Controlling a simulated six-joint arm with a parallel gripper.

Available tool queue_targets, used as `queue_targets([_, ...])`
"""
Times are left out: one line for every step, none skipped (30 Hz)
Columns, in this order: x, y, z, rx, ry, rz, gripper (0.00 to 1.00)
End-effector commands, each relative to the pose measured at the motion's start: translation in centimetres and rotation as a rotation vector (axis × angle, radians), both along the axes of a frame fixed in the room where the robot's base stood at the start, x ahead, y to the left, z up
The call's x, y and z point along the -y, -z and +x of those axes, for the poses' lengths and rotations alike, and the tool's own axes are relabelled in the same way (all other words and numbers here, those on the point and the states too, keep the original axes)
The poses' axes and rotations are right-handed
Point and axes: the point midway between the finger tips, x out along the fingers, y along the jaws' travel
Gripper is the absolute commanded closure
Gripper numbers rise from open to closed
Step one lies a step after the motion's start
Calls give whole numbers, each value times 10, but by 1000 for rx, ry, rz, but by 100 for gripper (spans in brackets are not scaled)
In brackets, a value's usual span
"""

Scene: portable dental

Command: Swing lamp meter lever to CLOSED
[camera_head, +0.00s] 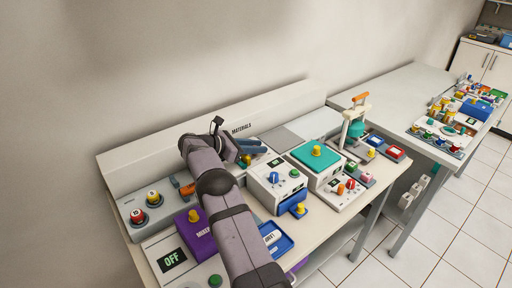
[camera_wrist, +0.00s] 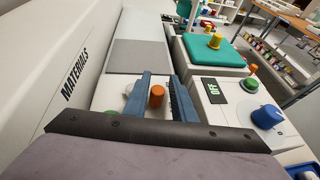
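My gripper (camera_head: 254,147) is at the back of the bench, near the MATERIALS panel. In the wrist view its two blue fingers (camera_wrist: 159,76) are apart. An upright orange knob or lever end (camera_wrist: 157,96) shows between them over a white surface, with a gap on either side. I cannot tell whether it is touched or how deep the fingers reach. No lamp meter label or CLOSED mark is readable, so I cannot tell for sure that this is the lamp meter lever. My arm hides much of that area in the head view.
A white box with a blue knob (camera_head: 274,177) stands close right of the gripper; its display (camera_wrist: 214,90) reads OFF. A teal-topped box (camera_head: 316,160) with a yellow knob stands beyond. A purple mixer (camera_head: 197,240) and red knobs (camera_head: 138,215) are at left. A flat grey plate (camera_wrist: 140,57) lies ahead.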

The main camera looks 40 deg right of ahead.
Motion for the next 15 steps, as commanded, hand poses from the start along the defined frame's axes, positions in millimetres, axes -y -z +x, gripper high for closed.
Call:
queue_targets([0, 0, 0, 1, -1, 1, 76])
queue_targets([-1, 0, 0, 1, -1, 1, 76])
queue_targets([-1, 0, 0, 1, -1, 1, 76])
queue_targets([-2, 0, 1, 1, -1, 1, 76])
queue_targets([-3, 0, 1, 1, -2, 1, 76])
queue_targets([-6, -1, 2, 1, -3, 1, 76])
queue_targets([-8, -2, 2, 1, -3, 1, 76])
queue_targets([-11, -3, 3, 1, -4, 1, 76])
queue_targets([-15, -4, 3, 2, -4, 1, 76])
queue_targets([-18, -6, 4, 2, -4, 1, 76])
queue_targets([-22, -7, 4, 2, -4, 1, 76])
queue_targets([-27, -9, 5, 2, -4, 1, 76])
queue_targets([-31, -11, 6, 2, -5, 1, 76])
queue_targets([-35, -12, 6, 2, -4, 1, 76])
queue_targets([-40, -14, 7, 2, -2, 1, 76])
